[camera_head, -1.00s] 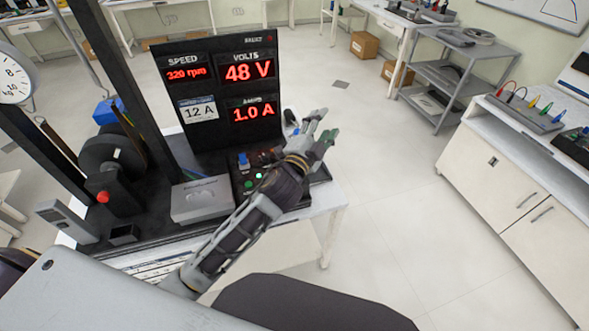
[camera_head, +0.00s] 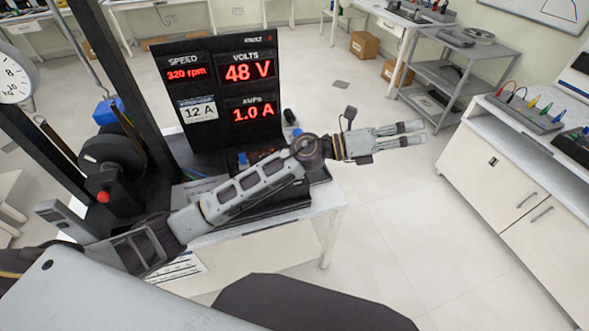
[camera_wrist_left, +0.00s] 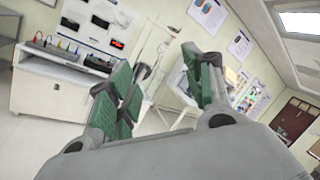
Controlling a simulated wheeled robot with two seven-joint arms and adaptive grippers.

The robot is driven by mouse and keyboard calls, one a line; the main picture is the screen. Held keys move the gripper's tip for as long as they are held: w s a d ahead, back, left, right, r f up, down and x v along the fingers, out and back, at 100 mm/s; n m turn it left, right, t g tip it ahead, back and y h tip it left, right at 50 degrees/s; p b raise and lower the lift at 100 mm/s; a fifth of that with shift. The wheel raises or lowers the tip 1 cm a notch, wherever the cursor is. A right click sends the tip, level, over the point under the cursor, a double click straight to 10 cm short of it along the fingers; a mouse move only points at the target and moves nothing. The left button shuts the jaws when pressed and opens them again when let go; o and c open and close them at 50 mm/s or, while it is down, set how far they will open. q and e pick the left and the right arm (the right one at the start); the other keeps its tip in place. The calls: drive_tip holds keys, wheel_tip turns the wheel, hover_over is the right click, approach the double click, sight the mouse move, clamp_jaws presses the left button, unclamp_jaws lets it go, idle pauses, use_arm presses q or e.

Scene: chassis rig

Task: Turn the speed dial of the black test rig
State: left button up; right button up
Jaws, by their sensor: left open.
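The black test rig (camera_head: 173,92) stands on a white bench, its panel reading 320 rpm, 48 V and 1.0 A. Its lower control box is mostly covered by my left arm, and I cannot make out the speed dial. My left gripper (camera_head: 415,133) reaches past the right side of the rig, over the floor, pointing right. It is open and empty. In the left wrist view its green-padded fingers (camera_wrist_left: 168,88) are spread apart, with the room's far wall and benches behind them. My right gripper is not in view.
A grey shelf cart (camera_head: 440,75) stands at the back right. A white cabinet (camera_head: 500,190) with coloured leads on top is at the right. Cardboard boxes (camera_head: 364,45) sit on the floor behind. The floor between bench and cabinet is clear.

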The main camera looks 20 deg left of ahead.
use_arm(q)
drive_tip(key=w+a+f+m+g+y, duration=0.1)
drive_tip(key=a+f+m+g+y, duration=0.15)
drive_tip(key=f+m+y, duration=0.35)
drive_tip(key=a+f+m+g+y, duration=0.25)
drive_tip(key=f+m+g, duration=0.2)
drive_tip(key=f, duration=0.35)
drive_tip(key=w+a+y, duration=0.2)
drive_tip(key=a+y, duration=0.1)
drive_tip(key=a, duration=0.4)
drive_tip(key=w+a+f+m+y, duration=0.1)
drive_tip(key=w+a+y, duration=0.2)
drive_tip(key=a, duration=0.5)
drive_tip(key=w+a+t+y, duration=0.1)
drive_tip(key=w+a+y, duration=0.1)
drive_tip(key=a+y, duration=0.3)
drive_tip(key=a, duration=0.3)
drive_tip(key=shift+w+a+f, duration=0.2)
drive_tip(key=shift+w+f, duration=0.05)
drive_tip(key=shift+w, duration=0.05)
drive_tip(key=shift+m, duration=0.25)
drive_tip(key=shift+f, duration=0.1)
